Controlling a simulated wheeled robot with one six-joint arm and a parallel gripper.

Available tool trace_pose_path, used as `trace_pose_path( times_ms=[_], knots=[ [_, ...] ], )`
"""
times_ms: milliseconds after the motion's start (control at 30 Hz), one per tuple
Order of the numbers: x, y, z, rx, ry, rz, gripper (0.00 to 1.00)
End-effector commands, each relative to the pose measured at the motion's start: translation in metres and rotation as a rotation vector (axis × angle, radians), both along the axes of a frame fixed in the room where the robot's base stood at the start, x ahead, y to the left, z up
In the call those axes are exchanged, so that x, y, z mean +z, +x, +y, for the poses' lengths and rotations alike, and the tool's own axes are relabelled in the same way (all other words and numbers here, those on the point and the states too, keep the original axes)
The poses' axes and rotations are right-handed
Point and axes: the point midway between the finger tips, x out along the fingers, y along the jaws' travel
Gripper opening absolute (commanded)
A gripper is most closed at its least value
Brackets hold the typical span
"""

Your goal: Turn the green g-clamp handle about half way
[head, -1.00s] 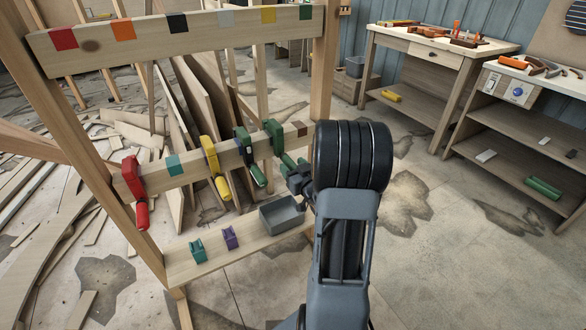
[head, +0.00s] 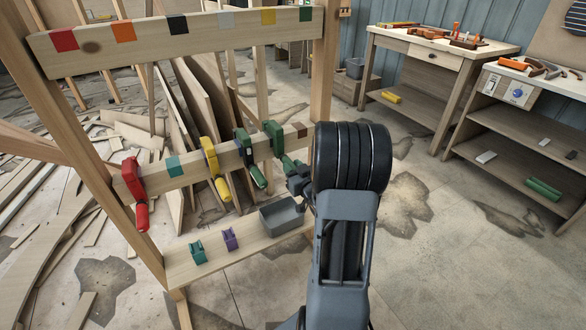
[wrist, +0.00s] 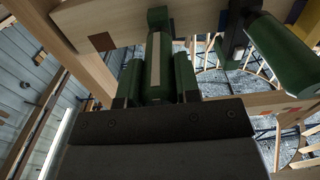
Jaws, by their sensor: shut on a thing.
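The green g-clamp (head: 274,138) hangs on the right part of the rack's middle rail. Its green handle (head: 291,164) points down and right towards my gripper (head: 299,182). The wide gripper body hides the handle's near end. Next to it on the rail is a darker green clamp (head: 243,146); a green handle (wrist: 285,52) beside mine in the wrist view appears to be that clamp's.
A yellow clamp (head: 209,157) and a red clamp (head: 132,180) hang further left on the rail (head: 190,170). A grey bin (head: 282,216) and teal and purple clamps (head: 230,239) stand on the lower shelf. Workbenches (head: 430,55) stand back right, with open floor between.

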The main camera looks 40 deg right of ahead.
Motion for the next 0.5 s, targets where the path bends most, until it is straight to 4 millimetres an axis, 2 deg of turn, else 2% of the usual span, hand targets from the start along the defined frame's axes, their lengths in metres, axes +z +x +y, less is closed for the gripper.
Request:
trace_pose_path(
  times_ms=[267,500],
  knots=[
    [0.0003,-0.0002,-0.0004,0.0,0.095,-0.012,0.07],
    [0.0005,-0.0002,-0.001,0.0,0.296,-0.04,0.07]
  ],
)
